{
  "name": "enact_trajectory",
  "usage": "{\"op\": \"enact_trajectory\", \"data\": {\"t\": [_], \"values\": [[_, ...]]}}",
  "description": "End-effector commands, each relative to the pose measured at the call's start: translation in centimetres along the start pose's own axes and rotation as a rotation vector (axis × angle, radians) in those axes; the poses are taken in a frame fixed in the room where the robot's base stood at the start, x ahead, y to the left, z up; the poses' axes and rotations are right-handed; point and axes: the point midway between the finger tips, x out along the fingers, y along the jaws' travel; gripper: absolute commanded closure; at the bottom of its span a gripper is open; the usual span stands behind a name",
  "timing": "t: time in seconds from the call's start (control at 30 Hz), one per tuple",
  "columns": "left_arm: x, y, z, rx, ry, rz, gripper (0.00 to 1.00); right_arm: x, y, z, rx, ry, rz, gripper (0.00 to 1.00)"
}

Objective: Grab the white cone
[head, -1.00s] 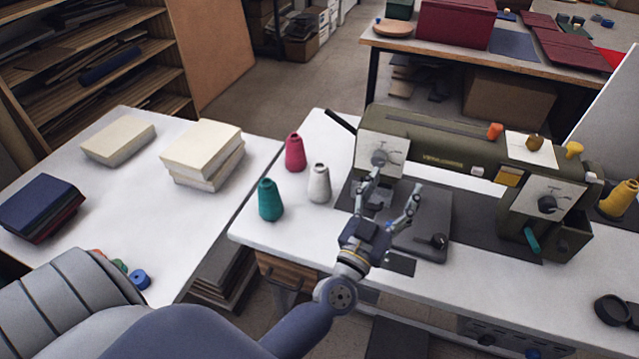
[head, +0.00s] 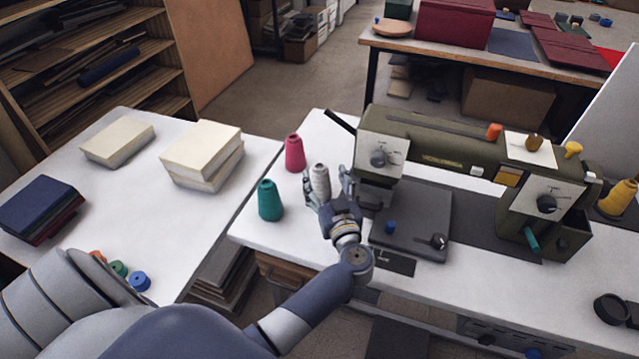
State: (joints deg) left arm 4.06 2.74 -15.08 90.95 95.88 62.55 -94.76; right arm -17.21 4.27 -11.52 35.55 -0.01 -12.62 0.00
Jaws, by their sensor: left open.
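The white cone (head: 320,180) of thread stands upright on the white sewing table (head: 262,232), left of the sewing machine. My left gripper (head: 326,188) is open, with one finger to the left of the cone and the other to its right. The gripper hides the lower part of the cone, and I cannot tell whether the fingers touch it. My right gripper is not in view.
A pink cone (head: 295,153) and a teal cone (head: 270,201) stand close on the left. The olive sewing machine (head: 440,150) is close on the right. A side table (head: 120,205) with book blocks (head: 203,150) lies further left.

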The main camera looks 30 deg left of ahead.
Motion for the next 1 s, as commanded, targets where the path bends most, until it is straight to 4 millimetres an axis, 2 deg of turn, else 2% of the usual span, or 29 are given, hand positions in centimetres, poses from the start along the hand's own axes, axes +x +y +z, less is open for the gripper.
{"op": "enact_trajectory", "data": {"t": [0.17, 0.43, 0.57, 0.77, 1.0], "values": [[1.4, -0.1, 0.1, 0.002, 0.002, 0.000, 0.36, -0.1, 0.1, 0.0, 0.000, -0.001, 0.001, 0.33], [5.2, -0.1, 0.5, 0.000, 0.003, 0.001, 0.36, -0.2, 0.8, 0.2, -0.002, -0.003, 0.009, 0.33], [5.9, -0.2, 0.6, 0.000, 0.000, 0.002, 0.36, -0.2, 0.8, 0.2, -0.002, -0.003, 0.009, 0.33], [5.9, -0.2, 0.6, -0.001, 0.000, 0.001, 0.36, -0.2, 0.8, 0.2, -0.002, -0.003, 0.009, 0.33], [5.8, -0.2, 0.6, -0.001, 0.000, 0.001, 0.90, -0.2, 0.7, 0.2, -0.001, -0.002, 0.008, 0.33]]}}
